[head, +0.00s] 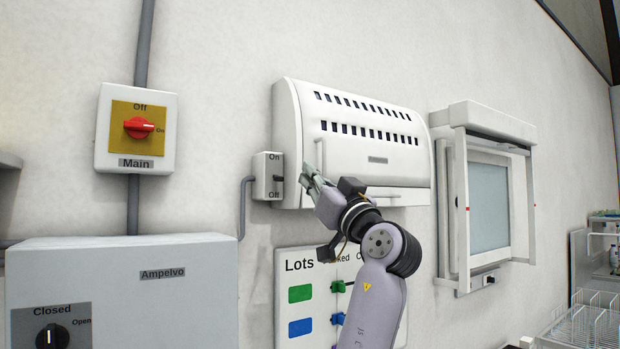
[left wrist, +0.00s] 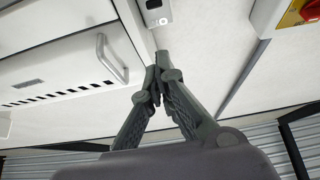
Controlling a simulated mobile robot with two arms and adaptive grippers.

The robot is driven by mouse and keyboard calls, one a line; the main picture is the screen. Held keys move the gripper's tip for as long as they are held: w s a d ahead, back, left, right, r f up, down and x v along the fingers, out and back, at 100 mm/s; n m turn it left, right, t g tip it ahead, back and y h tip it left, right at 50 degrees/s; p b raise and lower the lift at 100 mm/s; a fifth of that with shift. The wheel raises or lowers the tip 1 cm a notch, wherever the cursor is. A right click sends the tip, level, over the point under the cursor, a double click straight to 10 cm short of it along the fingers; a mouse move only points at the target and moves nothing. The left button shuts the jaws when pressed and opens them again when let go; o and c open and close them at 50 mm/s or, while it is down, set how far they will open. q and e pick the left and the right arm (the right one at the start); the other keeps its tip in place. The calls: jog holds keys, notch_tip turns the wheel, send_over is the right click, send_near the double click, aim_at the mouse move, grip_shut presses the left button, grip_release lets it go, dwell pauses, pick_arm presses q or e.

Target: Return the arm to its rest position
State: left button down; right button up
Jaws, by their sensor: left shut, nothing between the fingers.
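My left arm (head: 375,300) is raised in front of the wall, coming up from the bottom of the head view. My left gripper (head: 309,173) is shut and empty, its tips just right of the small On/Off switch box (head: 267,177) and in front of the lower left of the white vented cabinet (head: 350,150). In the left wrist view the gripper's fingers (left wrist: 157,76) meet at their tips, below the switch box (left wrist: 156,12). I cannot tell whether the tips touch anything. My right gripper is not in view.
A Main switch (head: 138,128) and an Ampelvo cabinet (head: 130,290) are at the left. A Lots board (head: 300,265) hangs behind my arm. A framed window unit (head: 488,210) juts out at the right, with wire racks (head: 585,325) at the lower right. Bare wall lies above.

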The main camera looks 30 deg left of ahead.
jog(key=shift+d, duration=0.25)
